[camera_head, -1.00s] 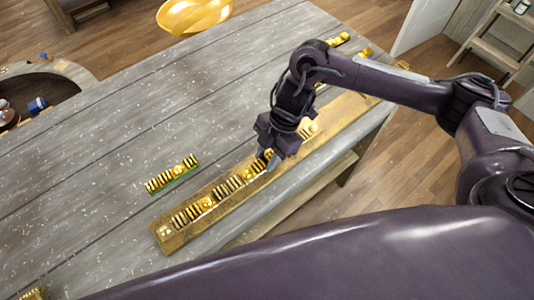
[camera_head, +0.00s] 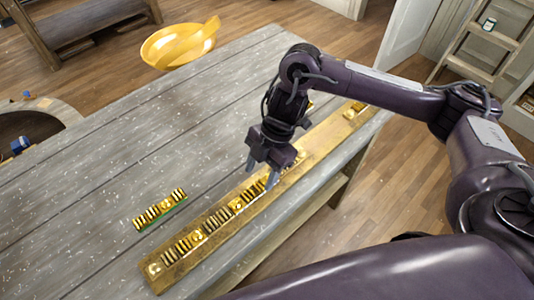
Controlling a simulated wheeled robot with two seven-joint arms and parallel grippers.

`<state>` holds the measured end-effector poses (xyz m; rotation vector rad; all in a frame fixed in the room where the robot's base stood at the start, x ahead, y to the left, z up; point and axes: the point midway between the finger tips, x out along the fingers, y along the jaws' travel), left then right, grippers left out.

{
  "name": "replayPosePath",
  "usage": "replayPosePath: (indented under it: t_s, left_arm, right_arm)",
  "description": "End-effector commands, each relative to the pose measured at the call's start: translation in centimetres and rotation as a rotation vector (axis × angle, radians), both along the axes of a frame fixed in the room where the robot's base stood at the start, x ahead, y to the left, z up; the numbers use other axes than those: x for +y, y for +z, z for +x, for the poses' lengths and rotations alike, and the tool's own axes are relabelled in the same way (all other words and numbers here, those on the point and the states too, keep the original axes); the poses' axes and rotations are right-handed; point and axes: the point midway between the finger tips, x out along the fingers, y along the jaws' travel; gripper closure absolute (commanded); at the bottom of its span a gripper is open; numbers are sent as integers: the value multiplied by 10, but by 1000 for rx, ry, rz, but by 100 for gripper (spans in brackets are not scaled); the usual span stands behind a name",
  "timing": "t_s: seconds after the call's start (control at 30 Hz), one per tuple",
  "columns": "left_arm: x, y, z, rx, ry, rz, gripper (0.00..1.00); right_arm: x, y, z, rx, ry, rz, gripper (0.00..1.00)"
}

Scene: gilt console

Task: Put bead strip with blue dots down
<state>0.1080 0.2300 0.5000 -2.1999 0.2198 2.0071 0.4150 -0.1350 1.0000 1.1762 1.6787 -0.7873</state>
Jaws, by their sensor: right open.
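My right gripper (camera_head: 261,175) is open, with its fingertips just above the gilt board (camera_head: 172,273) and nothing visible between them. The long gilt board lies along the table's near right edge. Gold-and-dark bead strips sit on it in a row, including one at the lower left (camera_head: 184,247) and one near the fingers (camera_head: 247,195). Part of the row is hidden behind the gripper. A separate bead strip with a green edge (camera_head: 160,210) lies on the table left of the board. I cannot make out blue dots on any strip. My left gripper is not in view.
The grey plank table (camera_head: 100,165) has wide clear room left of the board. A yellow bowl (camera_head: 178,50) is at its far edge. A round-edged stand (camera_head: 55,106) is at the left, and a stepladder (camera_head: 485,50) stands at the upper right.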

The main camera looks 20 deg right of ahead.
Motion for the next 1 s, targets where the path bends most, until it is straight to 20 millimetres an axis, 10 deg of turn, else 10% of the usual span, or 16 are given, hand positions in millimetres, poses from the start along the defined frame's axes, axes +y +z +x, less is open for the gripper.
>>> replayPosePath:
  t_s: [0.4, 1.0]
  left_arm:
    - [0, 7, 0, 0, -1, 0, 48]
    - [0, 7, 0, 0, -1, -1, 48]
  right_arm:
    - [-24, 63, 9, -2, -1, -1, 48]
    - [-25, 67, 9, 0, 0, 1, 48]
